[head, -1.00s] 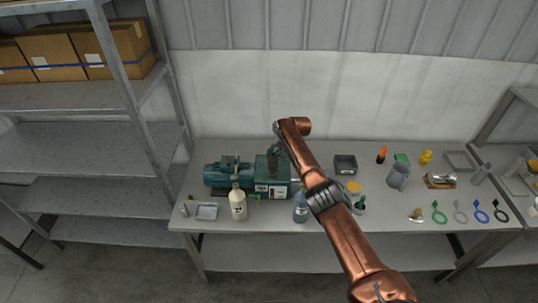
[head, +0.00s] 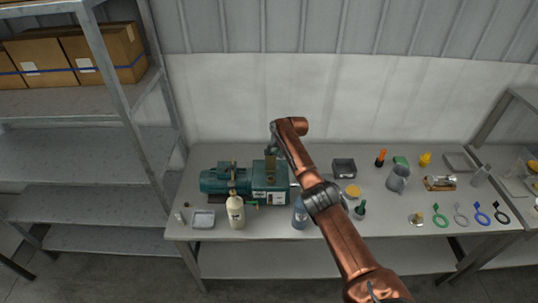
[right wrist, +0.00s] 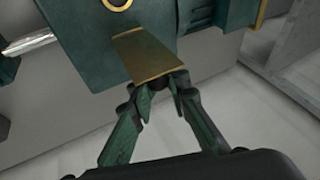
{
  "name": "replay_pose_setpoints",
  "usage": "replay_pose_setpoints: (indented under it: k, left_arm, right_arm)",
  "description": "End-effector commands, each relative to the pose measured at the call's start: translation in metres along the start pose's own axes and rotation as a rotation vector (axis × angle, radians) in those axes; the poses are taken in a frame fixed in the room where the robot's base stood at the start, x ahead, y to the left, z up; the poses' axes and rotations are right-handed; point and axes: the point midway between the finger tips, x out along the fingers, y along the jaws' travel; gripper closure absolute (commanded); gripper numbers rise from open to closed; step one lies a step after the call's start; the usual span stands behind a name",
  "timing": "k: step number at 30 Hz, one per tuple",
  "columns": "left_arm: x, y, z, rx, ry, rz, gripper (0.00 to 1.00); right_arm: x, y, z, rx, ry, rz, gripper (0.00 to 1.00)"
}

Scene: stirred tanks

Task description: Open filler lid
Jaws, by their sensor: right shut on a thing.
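The teal pump unit (head: 222,181) with its gearbox block (head: 262,195) stands on the bench, left of the middle. The filler lid (head: 270,169), a flat olive plate, stands raised above the block's top. My right gripper (head: 273,152) is at the lid's upper end. In the wrist view its fingertips (right wrist: 164,83) close on the lid's near edge. My left gripper is out of view.
A cream bottle (head: 235,212) stands in front of the pump and a blue-grey bottle (head: 299,214) right of it. A shallow tray (head: 203,219) lies at the bench's left. A dark bin (head: 344,168), jug (head: 397,180) and coloured rings (head: 440,217) are at the right.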

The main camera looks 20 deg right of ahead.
Motion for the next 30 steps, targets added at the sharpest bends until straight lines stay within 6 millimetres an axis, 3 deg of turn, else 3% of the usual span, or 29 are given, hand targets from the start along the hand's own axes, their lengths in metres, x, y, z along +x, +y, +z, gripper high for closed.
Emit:
replay_pose_setpoints:
  k: [7, 8, 15, 24, 30]
  left_arm:
    - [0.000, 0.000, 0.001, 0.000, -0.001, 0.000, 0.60]
    - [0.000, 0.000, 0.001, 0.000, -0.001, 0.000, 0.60]
    - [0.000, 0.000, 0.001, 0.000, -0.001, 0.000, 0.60]
    - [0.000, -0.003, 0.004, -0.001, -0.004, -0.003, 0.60]
    - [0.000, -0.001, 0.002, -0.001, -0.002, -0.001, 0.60]
  right_arm:
    - [-0.003, 0.003, -0.004, 0.000, 0.010, 0.004, 1.00]
    - [-0.003, 0.003, -0.004, 0.000, 0.010, 0.004, 0.85]
    - [-0.001, -0.001, -0.003, -0.002, 0.005, 0.002, 0.70]
    - [-0.001, -0.002, -0.002, -0.003, 0.002, 0.001, 0.70]
    - [-0.012, -0.002, -0.002, -0.003, 0.002, -0.001, 0.70]
